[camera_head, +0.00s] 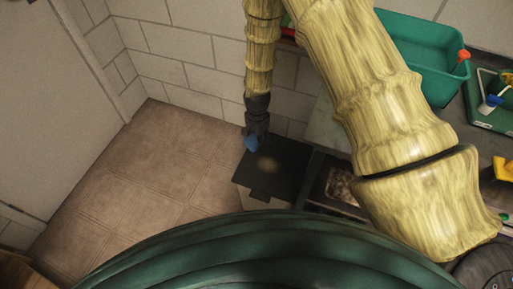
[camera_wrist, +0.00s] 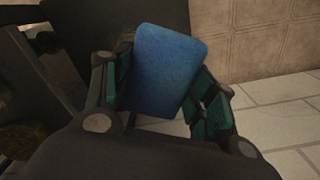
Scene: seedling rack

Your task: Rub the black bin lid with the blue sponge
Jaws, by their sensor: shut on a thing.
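My gripper (camera_head: 256,136) is at the far end of my arm, over the left back part of the black bin lid (camera_head: 286,182). It is shut on the blue sponge (camera_head: 251,143). In the wrist view the sponge (camera_wrist: 168,70) is a blue block with rounded corners between the two fingers of my gripper (camera_wrist: 165,95). The lid is flat and dark, with a pale smudge (camera_head: 267,164) near its middle, just to the right of and below the sponge. I cannot tell whether the sponge touches the lid. The bin under the lid is mostly hidden.
A bench (camera_head: 329,130) stands right of the bin, with a green tub (camera_head: 420,45) and a green tray (camera_head: 484,118) holding small tools. A white block wall (camera_head: 180,45) is close behind the bin. The tiled floor (camera_head: 150,175) to the left is clear.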

